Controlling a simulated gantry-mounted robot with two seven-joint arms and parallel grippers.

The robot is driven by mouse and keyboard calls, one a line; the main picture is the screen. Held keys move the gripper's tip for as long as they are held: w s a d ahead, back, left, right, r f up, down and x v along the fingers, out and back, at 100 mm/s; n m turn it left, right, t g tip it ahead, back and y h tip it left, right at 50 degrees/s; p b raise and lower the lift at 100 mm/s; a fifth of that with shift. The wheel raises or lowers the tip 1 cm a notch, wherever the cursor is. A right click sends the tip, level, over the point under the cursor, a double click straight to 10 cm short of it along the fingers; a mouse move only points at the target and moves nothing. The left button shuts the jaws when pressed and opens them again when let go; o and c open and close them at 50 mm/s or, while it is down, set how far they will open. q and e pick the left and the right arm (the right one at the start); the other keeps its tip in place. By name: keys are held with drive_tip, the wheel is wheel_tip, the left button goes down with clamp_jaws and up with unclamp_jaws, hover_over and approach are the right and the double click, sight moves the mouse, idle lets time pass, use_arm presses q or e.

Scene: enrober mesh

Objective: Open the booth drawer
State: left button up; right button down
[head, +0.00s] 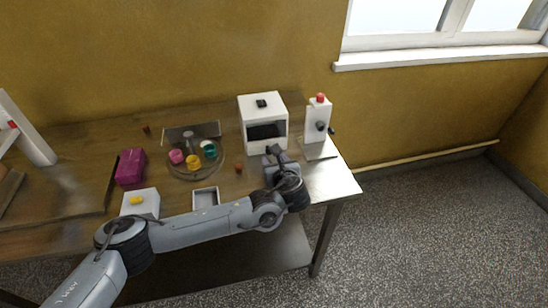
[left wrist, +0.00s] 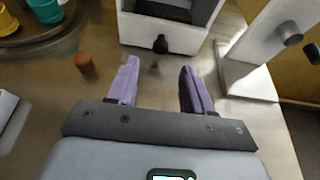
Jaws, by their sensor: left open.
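The booth (head: 252,112) is a white box with a dark front opening, standing at the back right of the table. Its drawer (left wrist: 188,38) is the white front panel under the opening, with a black knob (left wrist: 160,44); it looks shut. My left gripper (head: 275,152) is in front of the booth, low over the table. In the left wrist view its two purple fingers (left wrist: 159,68) are apart and empty, pointing at the drawer. The knob lies just beyond the fingertips, between their lines, not held. In the head view the gripper hides the knob. My right gripper is not in view.
A white stand with a red top (head: 317,120) is right of the booth. A small brown cylinder (left wrist: 85,64) stands left of the fingers. A turntable with coloured pots (head: 193,174), a grey tray (head: 205,197) and a magenta box (head: 130,168) are farther left.

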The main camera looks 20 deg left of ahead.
sight(269, 153)
use_arm(q)
drive_tip(key=b+x, duration=0.1)
drive_tip(key=x, duration=0.5)
drive_tip(key=shift+w+a+f, duration=0.15)
drive_tip(key=shift+w+f, duration=0.05)
drive_tip(key=shift+f, duration=0.05)
clamp_jaws()
